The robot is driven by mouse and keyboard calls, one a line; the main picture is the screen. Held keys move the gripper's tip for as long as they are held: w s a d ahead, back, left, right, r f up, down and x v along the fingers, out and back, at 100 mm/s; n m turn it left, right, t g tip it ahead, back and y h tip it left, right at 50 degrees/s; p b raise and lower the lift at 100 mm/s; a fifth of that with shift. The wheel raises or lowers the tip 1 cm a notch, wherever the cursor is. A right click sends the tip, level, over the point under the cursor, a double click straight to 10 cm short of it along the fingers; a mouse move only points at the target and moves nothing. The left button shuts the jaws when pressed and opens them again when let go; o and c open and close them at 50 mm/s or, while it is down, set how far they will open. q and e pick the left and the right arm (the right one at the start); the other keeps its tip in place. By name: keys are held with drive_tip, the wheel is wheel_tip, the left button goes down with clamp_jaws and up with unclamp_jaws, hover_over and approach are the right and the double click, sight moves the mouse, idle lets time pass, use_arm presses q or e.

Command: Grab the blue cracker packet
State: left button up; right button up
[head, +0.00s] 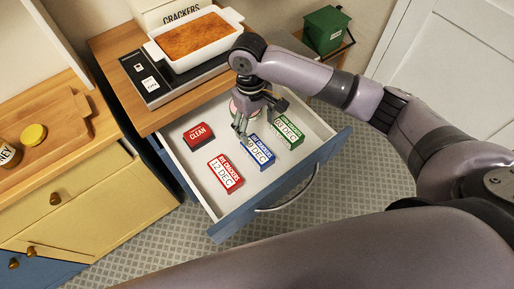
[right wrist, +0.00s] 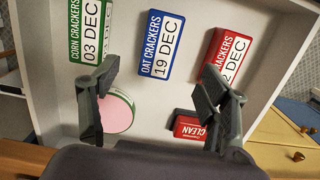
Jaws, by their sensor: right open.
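The blue oat cracker packet (head: 259,151), labelled 19 DEC, lies in the open drawer (head: 196,179) between a green packet (head: 287,131) and a red packet (head: 225,172). In the right wrist view the blue packet (right wrist: 161,45) is upper middle, ahead of and between my open fingers. My right gripper (head: 258,120) is open and empty, over the drawer at the blue packet's far end; in the head view a finger stands close to that end. I cannot tell whether they touch. The right gripper also shows in the right wrist view (right wrist: 158,100). My left gripper is not in view.
A red CLEAN box (head: 199,135) and a round pink item with a green rim (right wrist: 118,112) are also in the drawer. Above it, the counter (head: 118,62) holds a white baking dish (head: 194,60). The drawer walls surround the packets.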

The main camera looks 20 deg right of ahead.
sight(258, 149)
drive_tip(key=f, duration=0.3)
drive_tip(key=shift+s+d+f, duration=0.15)
drive_tip(key=shift+s+f, duration=0.15)
drive_tip(key=shift+f, duration=0.05)
wheel_tip(258, 149, down, 4)
drive_tip(key=shift+f+p, duration=0.15)
drive_tip(key=shift+p, duration=0.4)
wheel_tip(258, 149, down, 4)
drive_tip(key=shift+r+p, duration=0.2)
drive_tip(key=shift+p, duration=0.1)
drive_tip(key=shift+f, duration=0.2)
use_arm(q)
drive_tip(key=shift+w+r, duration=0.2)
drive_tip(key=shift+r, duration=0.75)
use_arm(e)
drive_tip(key=shift+s, duration=0.1)
drive_tip(key=shift+c, duration=0.2)
drive_tip(key=c, duration=1.3)
